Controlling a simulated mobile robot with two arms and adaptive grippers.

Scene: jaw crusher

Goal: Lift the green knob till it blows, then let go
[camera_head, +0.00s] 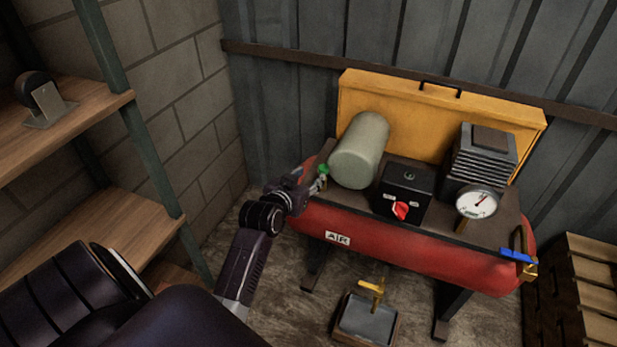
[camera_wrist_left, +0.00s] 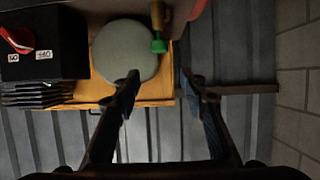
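The green knob (camera_head: 323,169) sits on a small brass valve at the left end of the red air tank (camera_head: 400,243). In the left wrist view the green knob (camera_wrist_left: 158,45) hangs below the brass fitting (camera_wrist_left: 161,14) in the picture. My left gripper (camera_head: 317,185) is right beside the knob in the head view. In the left wrist view my left gripper (camera_wrist_left: 160,82) is open, with its fingers apart. The knob shows in line with the gap between the fingertips and appears clear of both. My right gripper is not in view.
On the tank's top stand a grey-green cylinder (camera_head: 361,150), a black box with a red switch (camera_head: 400,210), a finned block (camera_head: 482,158) and a gauge (camera_head: 477,202). A yellow panel (camera_head: 400,97) stands behind. Wooden shelves (camera_head: 100,235) are at left, a blue-handled valve (camera_head: 517,256) at right.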

